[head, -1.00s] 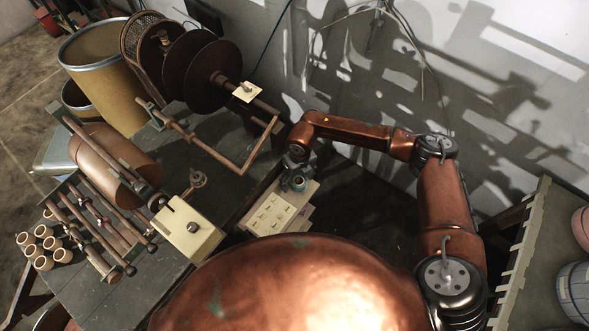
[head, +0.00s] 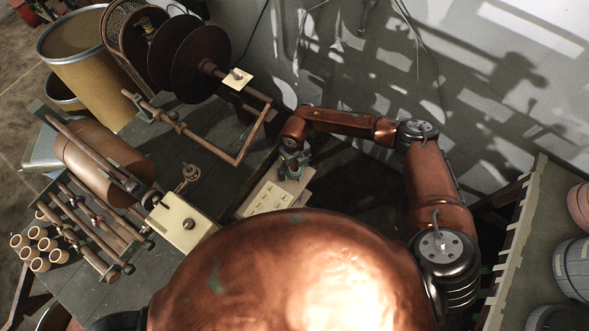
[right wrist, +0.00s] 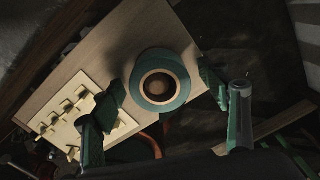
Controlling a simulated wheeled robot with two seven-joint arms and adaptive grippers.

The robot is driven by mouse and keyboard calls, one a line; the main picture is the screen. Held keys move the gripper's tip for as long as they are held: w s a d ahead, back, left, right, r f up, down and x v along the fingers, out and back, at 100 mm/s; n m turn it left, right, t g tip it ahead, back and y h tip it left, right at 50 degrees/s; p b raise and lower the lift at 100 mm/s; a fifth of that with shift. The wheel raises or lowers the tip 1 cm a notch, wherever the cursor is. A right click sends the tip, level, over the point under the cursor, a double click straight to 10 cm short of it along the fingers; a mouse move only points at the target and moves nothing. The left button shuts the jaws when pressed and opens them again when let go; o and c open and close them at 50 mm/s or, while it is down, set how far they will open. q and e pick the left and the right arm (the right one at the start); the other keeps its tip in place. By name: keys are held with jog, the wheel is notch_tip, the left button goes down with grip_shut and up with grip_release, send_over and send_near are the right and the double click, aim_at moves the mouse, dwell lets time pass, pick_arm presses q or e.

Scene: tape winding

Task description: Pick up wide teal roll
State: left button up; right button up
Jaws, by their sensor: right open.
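The wide teal roll (right wrist: 174,97) shows in the right wrist view, a teal ring around a pale core with a dark hole. It rests with its round end up on a wooden board (right wrist: 185,28). My right gripper (head: 293,164) is open, its two teal fingers on either side of the roll in the wrist view, with gaps showing. In the head view the gripper is over the far end of the board and largely hides the roll. My left gripper is not in view.
A pale plate with several small pegs (right wrist: 88,112) lies on the board beside the left finger. A winding machine with dark discs (head: 200,65) and a crank bar stands left of my right arm. A copper-brown cylinder (head: 100,160) lies further left. A wall is behind.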

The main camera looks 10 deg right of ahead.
jog(key=shift+c, duration=0.3)
jog(key=c, duration=1.2)
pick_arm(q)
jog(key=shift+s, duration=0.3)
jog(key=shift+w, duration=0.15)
pick_arm(e)
jog(key=shift+r, duration=0.15)
jog(key=shift+r, duration=0.6)
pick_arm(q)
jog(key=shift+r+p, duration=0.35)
pick_arm(e)
notch_tip(320, 180, up, 27)
jog(key=shift+f, duration=0.15)
